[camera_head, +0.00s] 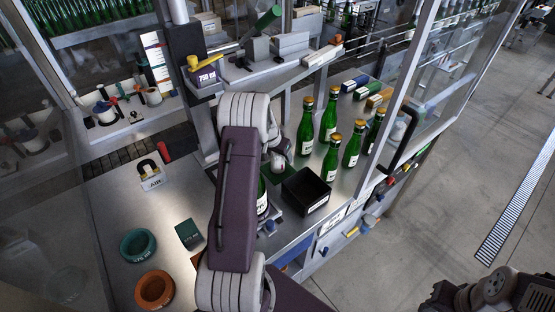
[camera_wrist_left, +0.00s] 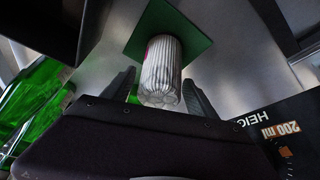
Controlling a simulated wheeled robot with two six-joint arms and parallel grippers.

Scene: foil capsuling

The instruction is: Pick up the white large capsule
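The white large capsule (camera_wrist_left: 160,75), a ribbed whitish cylinder, stands on a green square pad (camera_wrist_left: 195,35) in the left wrist view. My left gripper (camera_wrist_left: 158,92) is open, with one dark finger on each side of the capsule. Narrow gaps seem to remain between the fingers and the capsule. In the head view the left arm comes down over the bench, and the gripper's fingers are mostly hidden by the wrist. The right arm (camera_head: 490,290) shows only partly at the bottom right corner; its fingers cannot be made out.
A black open box (camera_head: 306,190) stands right of the left wrist. Several green bottles (camera_head: 328,121) with gold tops stand behind it. A teal ring (camera_head: 138,245) and an orange ring (camera_head: 155,290) lie at the left, where the bench has free room. A "200 ml" sign (camera_wrist_left: 285,130) is close by.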

